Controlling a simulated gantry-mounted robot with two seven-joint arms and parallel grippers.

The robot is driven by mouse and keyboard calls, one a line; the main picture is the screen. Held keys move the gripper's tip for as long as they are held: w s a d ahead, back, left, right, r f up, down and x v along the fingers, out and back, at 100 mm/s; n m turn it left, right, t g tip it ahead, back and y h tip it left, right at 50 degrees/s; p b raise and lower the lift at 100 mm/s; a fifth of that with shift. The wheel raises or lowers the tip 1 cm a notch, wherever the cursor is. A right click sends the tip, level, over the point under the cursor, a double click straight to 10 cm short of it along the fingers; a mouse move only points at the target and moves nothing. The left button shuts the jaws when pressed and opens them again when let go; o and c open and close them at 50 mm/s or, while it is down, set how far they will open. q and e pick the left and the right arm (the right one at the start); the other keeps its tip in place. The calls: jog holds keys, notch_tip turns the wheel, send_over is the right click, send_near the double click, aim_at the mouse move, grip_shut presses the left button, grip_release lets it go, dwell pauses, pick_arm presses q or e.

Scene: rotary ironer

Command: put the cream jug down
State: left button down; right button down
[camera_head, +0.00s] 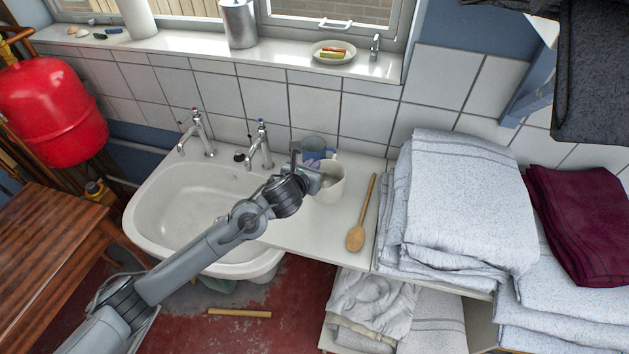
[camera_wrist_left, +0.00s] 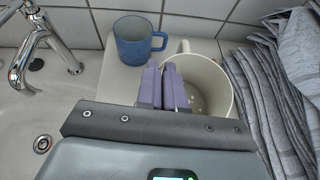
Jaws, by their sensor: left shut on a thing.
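The cream jug (camera_head: 331,185) is at the counter right of the basin, upright. In the left wrist view the jug (camera_wrist_left: 213,84) shows its open top, with its handle at the far side. My left gripper (camera_head: 312,166) is at the jug's left side, its purple fingers (camera_wrist_left: 165,85) closed at the jug's near-left wall. The gripper partly hides the jug. I cannot tell whether its base touches the counter. My right gripper is not in view.
A blue mug (camera_wrist_left: 134,42) stands just behind the jug, near the tiled wall. A wooden spoon (camera_head: 357,232) lies to the right, then stacked pale towels (camera_head: 462,190). The basin (camera_head: 170,215) with taps (camera_head: 260,146) is to the left. The counter's front strip (camera_head: 305,232) is clear.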

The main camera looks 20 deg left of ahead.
aim_at(329, 176)
pick_arm(q)
jog(key=shift+f, duration=2.35)
jog(key=shift+f, duration=0.1)
jog(key=shift+f, duration=0.15)
jog(key=c, duration=1.3)
grip_release()
jog(key=shift+o, duration=0.2)
jog(key=shift+r, duration=0.2)
